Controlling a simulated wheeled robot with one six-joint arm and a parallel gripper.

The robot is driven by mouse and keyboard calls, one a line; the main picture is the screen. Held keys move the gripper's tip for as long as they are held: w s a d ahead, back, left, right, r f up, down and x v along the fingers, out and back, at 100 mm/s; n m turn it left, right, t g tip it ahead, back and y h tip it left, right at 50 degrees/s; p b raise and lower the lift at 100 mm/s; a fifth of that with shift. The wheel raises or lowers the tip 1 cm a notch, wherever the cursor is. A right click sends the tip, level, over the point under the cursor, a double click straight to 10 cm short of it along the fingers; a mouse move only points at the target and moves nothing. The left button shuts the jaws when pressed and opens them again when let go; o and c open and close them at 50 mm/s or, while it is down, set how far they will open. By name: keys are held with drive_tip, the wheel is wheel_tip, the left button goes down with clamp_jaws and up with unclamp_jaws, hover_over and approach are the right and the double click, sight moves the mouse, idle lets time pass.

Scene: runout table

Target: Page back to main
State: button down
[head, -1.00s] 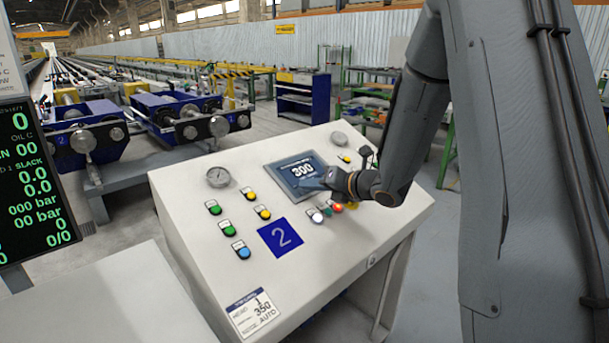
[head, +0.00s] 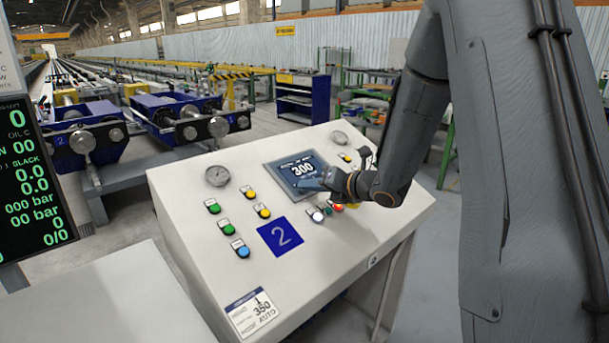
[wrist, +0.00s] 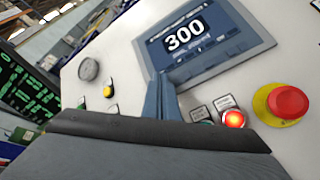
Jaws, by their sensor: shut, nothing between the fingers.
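The console's display (head: 296,168) is lit and shows a large 300 with small lines of text above and below; the small text is too blurred to read. The wrist view shows the same display (wrist: 205,45) at the top, tilted. My gripper (head: 312,184) is shut and empty, its fingertips pointing left at the lower part of the display. In the wrist view the shut fingers (wrist: 157,98) overlap the display's lower left corner. I cannot tell whether the tips touch it.
A glowing red button (wrist: 234,119) and a red mushroom button on a yellow base (wrist: 287,103) lie close to my gripper. A dark readout screen (head: 32,190) stands left.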

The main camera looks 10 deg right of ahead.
drive_tip(key=shift+w+a+f+b, duration=0.1)
drive_tip(key=shift+w+f+b, duration=0.05)
drive_tip(key=shift+f+b, duration=0.3)
idle(0.8)
drive_tip(key=shift+r, duration=0.1)
drive_tip(key=shift+s+d+r+p, duration=0.1)
drive_tip(key=shift+s+r+p, duration=0.1)
drive_tip(key=shift+r, duration=0.2)
drive_tip(key=shift+s+d+r+p, duration=0.1)
drive_tip(key=shift+s+r+p, duration=0.05)
drive_tip(key=shift+r, duration=0.25)
drive_tip(key=shift+r, duration=0.1)
drive_tip(key=r+p, duration=0.1)
drive_tip(key=s+d+r+p, duration=0.1)
drive_tip(key=r, duration=0.1)
drive_tip(key=s+r+p, duration=0.1)
drive_tip(key=r, duration=0.1)
drive_tip(key=shift+d+r, duration=0.1)
drive_tip(key=shift+d, duration=0.05)
idle(2.8)
